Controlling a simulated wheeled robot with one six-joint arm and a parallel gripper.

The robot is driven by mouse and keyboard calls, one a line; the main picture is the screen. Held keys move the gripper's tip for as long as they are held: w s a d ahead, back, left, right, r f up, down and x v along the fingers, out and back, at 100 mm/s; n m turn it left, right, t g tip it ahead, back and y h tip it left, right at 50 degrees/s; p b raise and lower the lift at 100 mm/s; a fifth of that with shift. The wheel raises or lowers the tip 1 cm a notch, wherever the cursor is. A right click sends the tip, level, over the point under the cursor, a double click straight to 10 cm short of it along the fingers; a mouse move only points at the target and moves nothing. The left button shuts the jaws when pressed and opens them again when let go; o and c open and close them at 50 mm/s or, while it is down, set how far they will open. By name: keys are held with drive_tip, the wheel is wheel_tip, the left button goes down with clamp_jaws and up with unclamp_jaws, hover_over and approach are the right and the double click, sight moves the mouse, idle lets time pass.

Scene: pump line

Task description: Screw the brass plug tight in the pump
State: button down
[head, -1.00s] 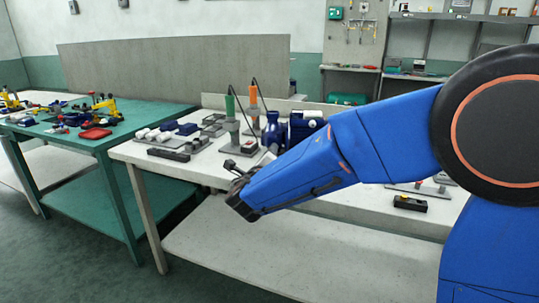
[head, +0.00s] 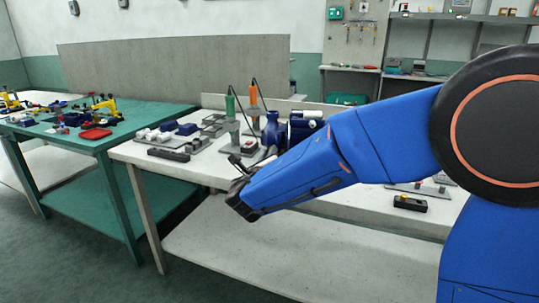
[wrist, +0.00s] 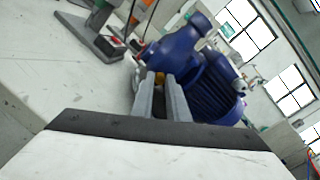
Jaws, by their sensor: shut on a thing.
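The blue pump (wrist: 188,58) fills the middle of the wrist view, with its ribbed motor body to the right. In the head view the pump (head: 271,133) stands on the white bench, partly hidden by my arm. My gripper (wrist: 161,88) points at the pump's near side, its two grey fingers close together. The brass plug (wrist: 159,78) shows as a small yellow piece between the fingertips, at the pump body. The fingers are shut on it. How deep the plug sits in the pump is hidden.
The white bench (head: 205,172) carries stands with a green screwdriver (head: 230,104) and an orange one (head: 253,95), with cables. A grey stand with a red switch (wrist: 116,42) is left of the pump. A black holder (head: 410,204) lies at the right.

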drive_tip(key=shift+m, duration=1.7)
drive_tip(key=shift+m, duration=0.5)
drive_tip(key=c, duration=2.2)
unclamp_jaws()
drive_tip(key=shift+m, duration=0.4)
drive_tip(key=o, duration=0.4)
drive_tip(key=shift+n, duration=1.7)
